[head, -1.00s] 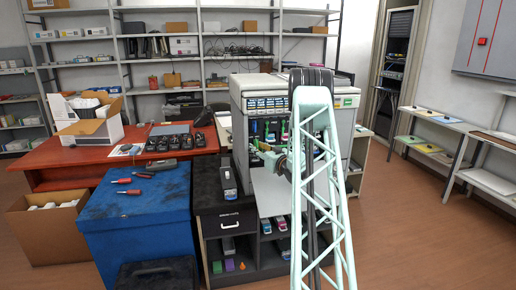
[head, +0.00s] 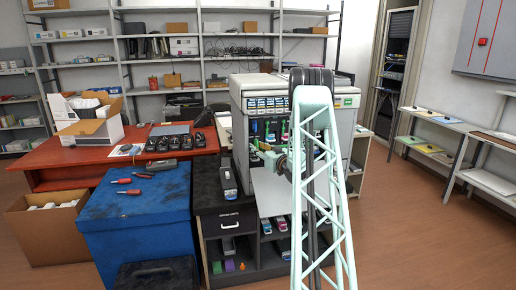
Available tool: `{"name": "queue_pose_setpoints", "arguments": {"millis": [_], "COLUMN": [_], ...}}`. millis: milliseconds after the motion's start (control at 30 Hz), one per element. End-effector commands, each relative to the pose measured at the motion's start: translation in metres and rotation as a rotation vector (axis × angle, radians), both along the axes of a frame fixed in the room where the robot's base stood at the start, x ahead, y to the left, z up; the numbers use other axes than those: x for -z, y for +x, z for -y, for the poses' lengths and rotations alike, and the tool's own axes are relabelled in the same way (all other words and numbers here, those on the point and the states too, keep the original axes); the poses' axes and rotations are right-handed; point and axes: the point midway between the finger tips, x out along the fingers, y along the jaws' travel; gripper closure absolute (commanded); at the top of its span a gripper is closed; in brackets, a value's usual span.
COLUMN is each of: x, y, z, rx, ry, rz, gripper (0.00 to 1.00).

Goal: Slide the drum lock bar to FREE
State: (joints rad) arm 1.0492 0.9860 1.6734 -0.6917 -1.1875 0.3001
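The grey printer (head: 236,112) stands on the dark cabinet with its front open. Several cartridge slots with green, blue and pink parts (head: 270,130) show inside. I cannot make out the drum lock bar or its FREE mark at this size. My gripper (head: 264,153) is at the lower part of the open front, pointing left into it. My pale green arm hides the printer's right side. The fingers are too small to tell whether they are open or shut, or whether they touch anything.
A light-coloured panel (head: 270,196) extends below the opening. A dark cartridge unit (head: 228,178) lies on the cabinet top to the left. Cartridges lie on the shelves below. A blue bench (head: 135,215) with red-handled tools stands at left, and a red table (head: 75,176) behind it.

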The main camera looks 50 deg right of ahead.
Motion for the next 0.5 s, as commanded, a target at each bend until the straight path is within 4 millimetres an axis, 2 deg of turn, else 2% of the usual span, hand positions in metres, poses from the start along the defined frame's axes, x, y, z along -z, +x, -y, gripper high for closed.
{"name": "queue_pose_setpoints", "arguments": {"millis": [500], "x": [0.001], "y": [-0.01], "z": [-0.004], "rx": [0.0], "ry": [0.001], "rz": [0.0], "gripper": [0.66]}}
